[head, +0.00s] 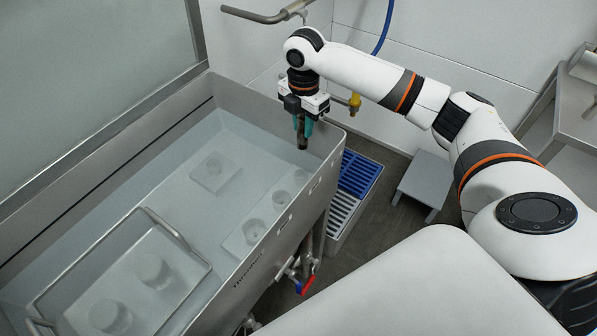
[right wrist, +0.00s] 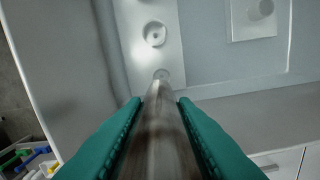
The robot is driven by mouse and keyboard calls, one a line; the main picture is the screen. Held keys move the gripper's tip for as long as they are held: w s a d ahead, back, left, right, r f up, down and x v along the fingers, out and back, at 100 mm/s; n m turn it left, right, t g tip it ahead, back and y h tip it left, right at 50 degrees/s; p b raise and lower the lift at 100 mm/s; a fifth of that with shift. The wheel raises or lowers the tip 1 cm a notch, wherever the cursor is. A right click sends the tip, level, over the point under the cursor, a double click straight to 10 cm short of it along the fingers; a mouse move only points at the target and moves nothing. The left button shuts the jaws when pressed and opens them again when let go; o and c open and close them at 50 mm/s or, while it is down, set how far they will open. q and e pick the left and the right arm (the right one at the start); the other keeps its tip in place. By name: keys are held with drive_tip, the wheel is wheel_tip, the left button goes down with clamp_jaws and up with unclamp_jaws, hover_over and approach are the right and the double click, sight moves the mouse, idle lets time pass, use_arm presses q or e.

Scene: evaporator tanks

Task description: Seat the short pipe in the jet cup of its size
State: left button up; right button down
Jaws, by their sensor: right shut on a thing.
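My right gripper (head: 303,122) is shut on the short pipe (head: 302,141), a dark metal tube hanging below the teal fingers. In the head view it is over the tank's far right corner. The right wrist view shows the pipe (right wrist: 160,135) between both fingers, its far end overlapping a small cup (right wrist: 162,76); I cannot tell the height gap. A strip on the tank floor carries a large cup (head: 254,229), a middle cup (head: 280,200) and a small cup (head: 300,177). The middle cup also shows in the wrist view (right wrist: 155,34). My left gripper is not in view.
The steel tank wall (head: 322,185) rises close by the cups. A square block (head: 215,172) with a round top lies on the tank floor. A wire-framed basket (head: 175,225) with round pieces fills the near left.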

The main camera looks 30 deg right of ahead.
sight(302, 132)
drive_tip(key=f+b, duration=0.2)
drive_tip(key=f, duration=0.1)
drive_tip(key=f+b, duration=0.1)
drive_tip(key=f, duration=0.1)
drive_tip(key=shift+w, duration=0.25)
drive_tip(key=shift+f, duration=5.15)
drive_tip(key=shift+s+f, duration=0.1)
drive_tip(key=c, duration=1.2)
unclamp_jaws()
drive_tip(key=shift+o, duration=0.2)
wheel_tip(302, 132, up, 12)
drive_tip(key=shift+r, duration=0.15)
